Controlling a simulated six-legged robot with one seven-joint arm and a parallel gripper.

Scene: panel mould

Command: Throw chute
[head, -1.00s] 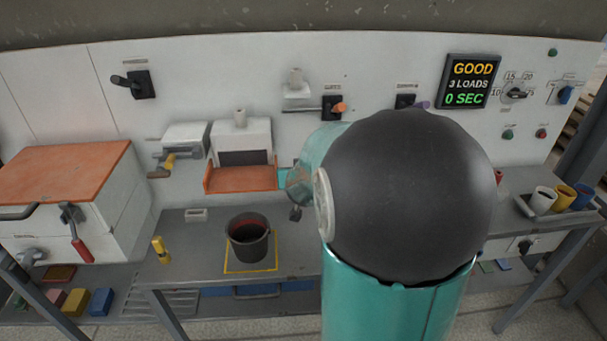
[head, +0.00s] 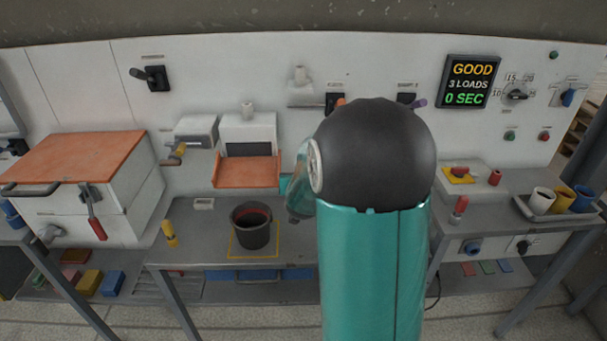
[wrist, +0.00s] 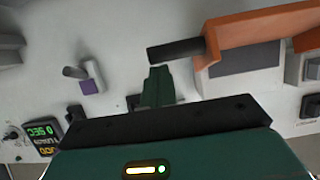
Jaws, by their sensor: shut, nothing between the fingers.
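The wall panel carries a black lever switch with an orange handle (head: 341,101), partly hidden behind my arm in the head view; its label is too small to read. A second lever with a purple handle (head: 418,103) is to its right, and the purple handle shows in the wrist view (wrist: 91,87). An orange tray (head: 246,171) juts from a white box on the panel. My gripper (wrist: 157,71) is shut and empty, close to the panel between the purple handle and the tray. My arm hides it in the head view.
A black lever (head: 156,78) is at the upper left of the panel. A dark bucket (head: 251,232) stands on the bench below the tray. A dark bar (wrist: 177,49) lies beside the tray near my fingers. The display (head: 471,82) reads GOOD, 3 LOADS, 0 SEC.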

